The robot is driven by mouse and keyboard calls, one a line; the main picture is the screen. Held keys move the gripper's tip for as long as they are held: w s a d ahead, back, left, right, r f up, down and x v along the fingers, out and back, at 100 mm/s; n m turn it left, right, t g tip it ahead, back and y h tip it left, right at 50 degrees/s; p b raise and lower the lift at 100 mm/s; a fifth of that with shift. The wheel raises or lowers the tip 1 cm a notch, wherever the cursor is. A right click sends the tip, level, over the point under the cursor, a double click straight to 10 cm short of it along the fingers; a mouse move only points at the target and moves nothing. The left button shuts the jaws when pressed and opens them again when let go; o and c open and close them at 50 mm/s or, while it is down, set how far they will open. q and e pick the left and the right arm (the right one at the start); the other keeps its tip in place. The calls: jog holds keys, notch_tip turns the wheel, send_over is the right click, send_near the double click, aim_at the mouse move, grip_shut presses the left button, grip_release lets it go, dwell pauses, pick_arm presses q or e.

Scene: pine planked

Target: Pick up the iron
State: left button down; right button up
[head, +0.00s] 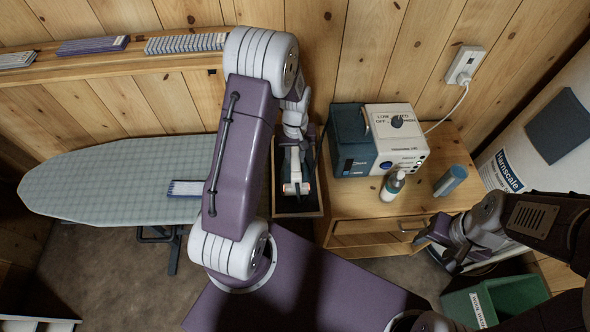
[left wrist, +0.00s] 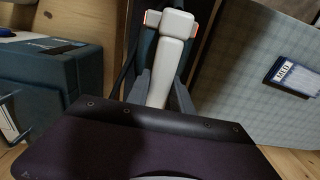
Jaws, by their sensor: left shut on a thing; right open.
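The iron shows as a white handle with orange ends (head: 296,172) in the head view, over an open wooden box between the ironing board and the cabinet. My left gripper (head: 294,148) reaches down onto it and is shut on it. In the left wrist view the white handle (left wrist: 172,62) runs between the two grey fingers (left wrist: 160,95). The iron's lower body is hidden, and I cannot tell whether it touches the box. My right gripper (head: 436,250) is open and empty at the right, in front of the cabinet.
The wooden box (head: 311,213) surrounds the iron closely. The ironing board (head: 100,180) holds a blue labelled pack (head: 186,188). On the cabinet (head: 350,218) are a blue-and-white appliance (head: 352,150), a spray bottle (head: 392,187) and a blue cylinder (head: 451,181). A green bin (head: 505,295) stands lower right.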

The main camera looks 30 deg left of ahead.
pick_arm(q)
notch_tip(320, 180, up, 11)
jog(key=shift+f, duration=0.2)
dwell(0.4)
jog(key=c, duration=2.1)
grip_release()
jog(key=shift+w, duration=0.15)
grip_shut()
